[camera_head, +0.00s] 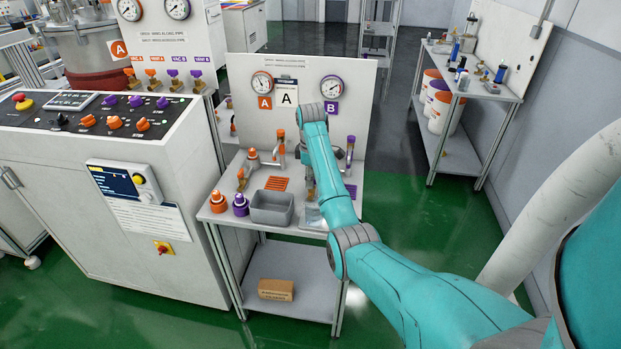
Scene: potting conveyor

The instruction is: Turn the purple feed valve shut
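A purple-topped upright valve handle (350,143) stands at the right of the small bench, below the purple B label (331,106) and gauge. Its lower part and fittings are largely hidden behind my teal arm. An orange-topped upright handle (281,136) stands on the left side, below the orange A label (265,102). My arm reaches from the lower right over the bench, its wrist in front of the back panel.
The small bench (290,229) bears a grey bin (272,208), an orange-capped bottle (217,201) and a purple-capped bottle (240,204). A cardboard box (276,289) lies on its lower shelf. A control console (90,150) stands close at left. Green floor at right is open.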

